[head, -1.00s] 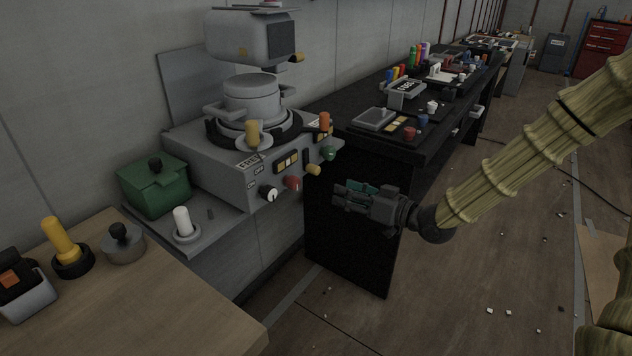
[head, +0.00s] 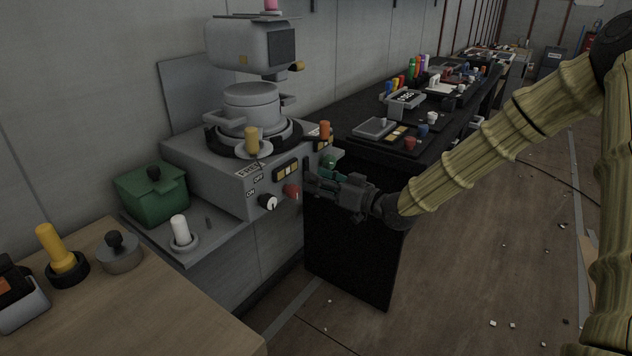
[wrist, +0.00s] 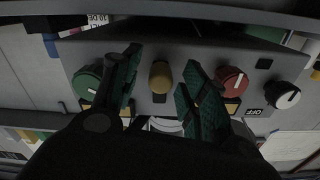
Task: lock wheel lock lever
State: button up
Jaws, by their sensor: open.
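A brass-yellow lever knob (wrist: 161,76) sits on the front face of the grey console (head: 222,185), between a green knob (wrist: 88,83) and a red knob (wrist: 232,80). It looks like the wheel lock lever, though I read no label naming it. My gripper (head: 312,181) is open at the console front. In the wrist view its green-padded fingers (wrist: 160,84) stand one on each side of the brass knob, with gaps left. I cannot tell how deep the knob sits between them. In the head view my gripper hides the brass knob.
A black-and-white dial (head: 268,203) is left of the red knob. An orange-topped lever (head: 325,130) and a yellow one (head: 252,141) stand on the console. A black bench (head: 350,235) is close behind my gripper.

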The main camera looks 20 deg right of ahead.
jog(key=shift+w+a, duration=0.3)
jog(key=shift+w, duration=0.05)
grip_shut()
dwell(0.3)
jog(key=shift+w+d+n, duration=0.15)
jog(key=shift+d+n, duration=0.1)
jog(key=shift+n, duration=0.35)
jog(key=shift+w+d+n, duration=0.15)
jog(key=shift+d+n, duration=0.05)
jog(key=shift+n, duration=0.4)
jog(key=shift+w+d+r+n+b, duration=0.1)
jog(key=shift+w+d+n+b, duration=0.15)
jog(key=shift+n, duration=0.65)
jog(key=shift+w+d+r+n+b, duration=0.15)
jog(key=shift+d+n+b, duration=0.15)
jog(key=shift+n, duration=0.6)
